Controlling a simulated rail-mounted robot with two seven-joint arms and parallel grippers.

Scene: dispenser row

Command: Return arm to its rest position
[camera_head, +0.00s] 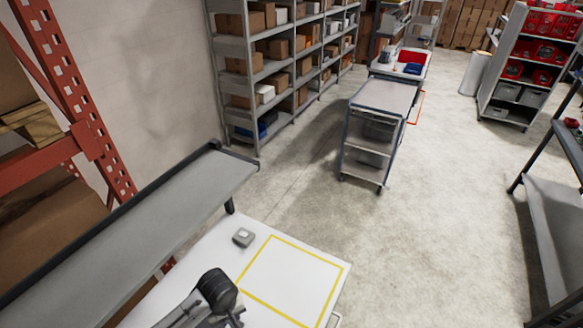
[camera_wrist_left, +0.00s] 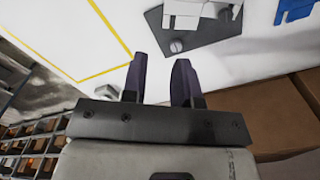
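My left gripper (camera_wrist_left: 160,62) shows in the left wrist view with its two dark fingers apart and nothing between them. It is over the white tabletop (camera_wrist_left: 105,25), beside a yellow outline. A dark grey plate (camera_wrist_left: 205,32) with a white fixture (camera_wrist_left: 195,12) on it lies beyond the fingertips. My right gripper is in neither view.
A small grey box (camera_head: 243,237) sits on the table near the yellow-outlined square (camera_head: 290,280). A grey shelf ledge (camera_head: 150,225) runs along the left. A blue object (camera_wrist_left: 295,10) and cardboard boxes (camera_wrist_left: 255,118) show in the wrist view. A cart (camera_head: 385,97) stands beyond open floor.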

